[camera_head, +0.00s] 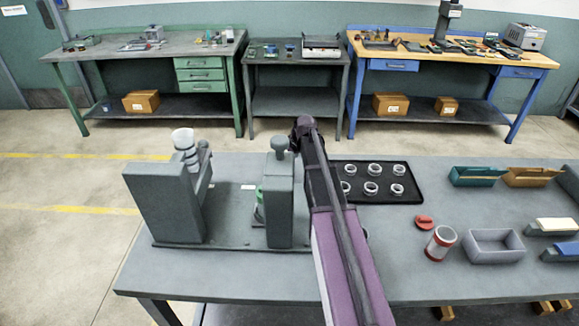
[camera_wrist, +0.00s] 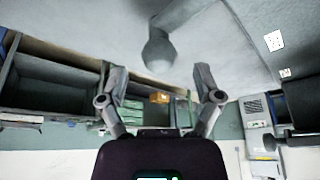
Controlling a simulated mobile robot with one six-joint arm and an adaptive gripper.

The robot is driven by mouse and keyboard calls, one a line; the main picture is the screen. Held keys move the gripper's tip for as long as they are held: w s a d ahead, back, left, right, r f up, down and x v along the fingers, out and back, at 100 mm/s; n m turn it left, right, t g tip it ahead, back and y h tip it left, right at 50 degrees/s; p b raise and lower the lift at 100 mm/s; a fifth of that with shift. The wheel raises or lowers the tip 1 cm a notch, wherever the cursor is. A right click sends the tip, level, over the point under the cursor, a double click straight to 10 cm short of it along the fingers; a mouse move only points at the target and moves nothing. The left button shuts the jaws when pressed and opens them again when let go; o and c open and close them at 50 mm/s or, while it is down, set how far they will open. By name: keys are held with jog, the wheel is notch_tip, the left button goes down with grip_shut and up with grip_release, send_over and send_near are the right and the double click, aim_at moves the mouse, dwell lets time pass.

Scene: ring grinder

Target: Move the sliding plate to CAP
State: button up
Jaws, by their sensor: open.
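The grinder stands on the left half of the grey table. It has a tall grey housing (camera_head: 163,205) on the left and a narrower upright block (camera_head: 280,212) on the right. A round grey knob (camera_head: 279,145) tops the block. A rounded grey knob (camera_wrist: 159,52) on a stem also shows in the wrist view. My gripper (camera_head: 303,124) is just right of the block's top in the head view. In the wrist view my gripper (camera_wrist: 160,82) is open, fingers spread and empty, with the knob above the gap in the picture. I cannot make out the sliding plate or a CAP marking for sure.
A black tray (camera_head: 378,197) with several white rings lies right of my arm. A red-and-white cup (camera_head: 440,243), a red cap (camera_head: 424,222), a grey bin (camera_head: 493,246) and coloured bins (camera_head: 477,176) stand farther right. A white funnel-like part (camera_head: 183,139) sits on the housing.

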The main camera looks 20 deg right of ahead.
jog(key=shift+b+x, duration=0.75)
jog(key=shift+x, duration=0.4)
grip_shut()
